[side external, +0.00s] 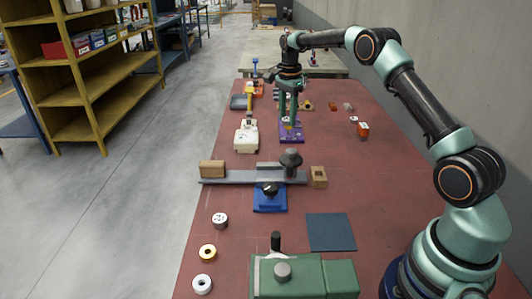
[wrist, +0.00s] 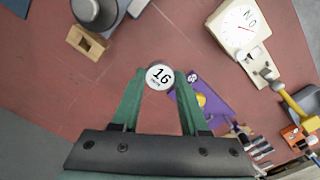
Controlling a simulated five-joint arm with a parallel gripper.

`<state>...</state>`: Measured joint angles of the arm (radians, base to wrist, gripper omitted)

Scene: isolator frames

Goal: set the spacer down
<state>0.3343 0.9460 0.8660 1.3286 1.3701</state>
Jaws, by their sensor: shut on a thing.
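The spacer (wrist: 160,75), a round piece with a pale top marked 16, is between the tips of my gripper (wrist: 161,80) in the wrist view. The green fingers are shut on its two sides. In the side view my gripper (side external: 288,117) points down at the far part of the red table, at the purple plate (side external: 291,138). The spacer is hard to make out there. In the wrist view the purple plate (wrist: 212,112) lies just right of the spacer, partly hidden by the right finger. I cannot tell how high the spacer is above the table.
A cream dial instrument (side external: 246,137) stands left of the plate. Nearer are a grey rail (side external: 240,177) with wooden blocks and a blue clamp base (side external: 270,200). A marked cylinder (side external: 220,220), gold ring (side external: 208,252) and white ring (side external: 202,284) lie at the near left edge.

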